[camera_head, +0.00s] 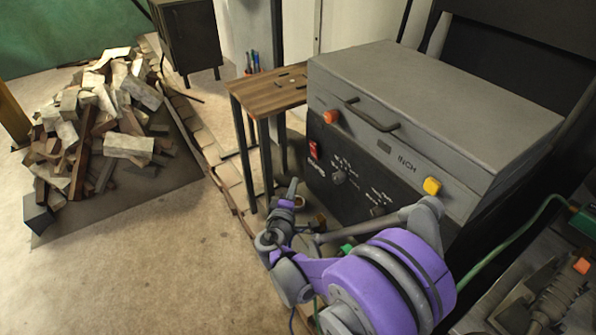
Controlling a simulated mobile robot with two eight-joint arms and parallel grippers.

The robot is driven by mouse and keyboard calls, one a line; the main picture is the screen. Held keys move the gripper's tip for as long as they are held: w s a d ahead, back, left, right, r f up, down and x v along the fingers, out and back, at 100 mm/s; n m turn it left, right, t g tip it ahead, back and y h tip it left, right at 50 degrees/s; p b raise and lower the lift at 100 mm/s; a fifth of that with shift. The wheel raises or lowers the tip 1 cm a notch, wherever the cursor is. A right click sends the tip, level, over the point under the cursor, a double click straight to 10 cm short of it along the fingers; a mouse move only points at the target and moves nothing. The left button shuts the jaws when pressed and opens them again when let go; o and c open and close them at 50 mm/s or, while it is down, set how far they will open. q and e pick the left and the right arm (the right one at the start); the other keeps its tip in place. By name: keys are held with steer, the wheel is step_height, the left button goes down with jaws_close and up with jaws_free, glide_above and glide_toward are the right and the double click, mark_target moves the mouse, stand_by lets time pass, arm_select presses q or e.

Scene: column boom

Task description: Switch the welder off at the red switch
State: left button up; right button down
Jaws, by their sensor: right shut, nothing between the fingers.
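The welder (440,95) is a grey-lidded box with a dark front panel, on the right of the head view. Its small red switch (313,149) sits at the left end of the front panel, below an orange-red button (330,117). Which way the switch is set is too small to tell. My right gripper (292,189) is shut and empty, with its tip pointing up, below and left of the red switch. In the picture it is apart from the switch. My left gripper is not in view.
A small wooden table (265,92) stands at the welder's left. The front panel has a dial (339,177), and a yellow button (432,186) is at the right. A rubble heap (105,120) lies at the left; the floor between is open. A green cable (510,240) runs at the right.

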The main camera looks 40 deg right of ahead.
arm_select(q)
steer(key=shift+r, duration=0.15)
arm_select(e)
steer(key=shift+s+a+f, duration=0.2)
steer(key=shift+s+a, duration=0.65)
steer(key=shift+a, duration=0.3)
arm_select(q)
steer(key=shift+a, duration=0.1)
arm_select(e)
steer(key=s+a+f+m+g+y, duration=0.3)
steer(key=s+a+y, duration=0.4)
steer(key=s+a, duration=0.4)
steer(key=s+a+f+m+g+y, duration=0.3)
steer(key=s+a+y, duration=0.3)
steer(key=s+a, duration=0.5)
arm_select(q)
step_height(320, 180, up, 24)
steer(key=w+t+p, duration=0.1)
steer(key=p, duration=2)
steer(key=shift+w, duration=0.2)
arm_select(e)
step_height(320, 180, up, 24)
steer(key=d+t, duration=0.1)
steer(key=d, duration=0.1)
steer(key=shift+s+d, duration=0.3)
